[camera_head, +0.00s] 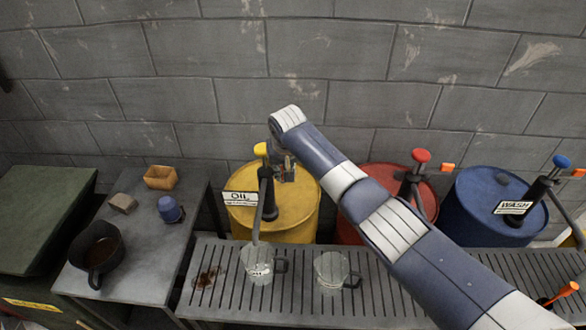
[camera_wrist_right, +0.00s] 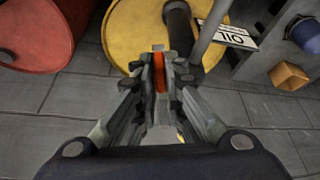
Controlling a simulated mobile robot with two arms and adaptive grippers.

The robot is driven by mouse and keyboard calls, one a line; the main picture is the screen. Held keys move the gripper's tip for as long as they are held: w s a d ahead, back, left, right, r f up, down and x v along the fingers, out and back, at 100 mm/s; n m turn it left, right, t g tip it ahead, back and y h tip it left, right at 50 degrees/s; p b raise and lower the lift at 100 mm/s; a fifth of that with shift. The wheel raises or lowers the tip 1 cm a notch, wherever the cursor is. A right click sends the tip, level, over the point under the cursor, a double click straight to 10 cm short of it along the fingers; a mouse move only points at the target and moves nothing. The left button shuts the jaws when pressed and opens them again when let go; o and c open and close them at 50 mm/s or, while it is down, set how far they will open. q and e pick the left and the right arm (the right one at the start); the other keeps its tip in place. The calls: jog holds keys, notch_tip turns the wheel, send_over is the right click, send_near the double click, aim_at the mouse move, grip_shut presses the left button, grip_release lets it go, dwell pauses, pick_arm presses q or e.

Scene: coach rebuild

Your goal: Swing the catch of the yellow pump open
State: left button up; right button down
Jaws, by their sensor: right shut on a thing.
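The yellow pump is a dark hand pump with a yellow knob (camera_head: 261,149) on top of a yellow drum (camera_head: 298,215); a white OIL label (camera_head: 240,198) hangs beside it. Its spout reaches down to a clear jug (camera_head: 257,265) on the slatted bench. My right gripper (camera_head: 284,170) is at the upper part of the pump, just right of the knob. In the right wrist view the fingers (camera_wrist_right: 160,75) are shut on the orange catch (camera_wrist_right: 159,70), above the yellow drum. The fingers hide much of the catch. My left gripper is not in view.
A second clear jug (camera_head: 330,272) stands on the slatted bench (camera_head: 300,305). A red drum (camera_head: 375,180) and a blue drum (camera_head: 480,205) with pumps stand to the right. A side table holds a dark pot (camera_head: 97,255), a blue cup (camera_head: 170,209) and an orange-tan box (camera_head: 160,177).

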jog(key=shift+a+r+m, duration=0.15)
jog(key=shift+a+m, duration=0.1)
jog(key=shift+m, duration=0.15)
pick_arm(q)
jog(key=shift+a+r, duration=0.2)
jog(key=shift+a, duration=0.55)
pick_arm(e)
jog(key=shift+a, duration=0.1)
jog(key=c, duration=1.7)
grip_release()
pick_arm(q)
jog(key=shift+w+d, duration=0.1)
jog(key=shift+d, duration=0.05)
pick_arm(e)
jog(key=v, duration=1.1)
jog(key=shift+s+a+r, duration=0.1)
jog(key=shift+s+r, duration=0.15)
jog(key=shift+r, duration=0.1)
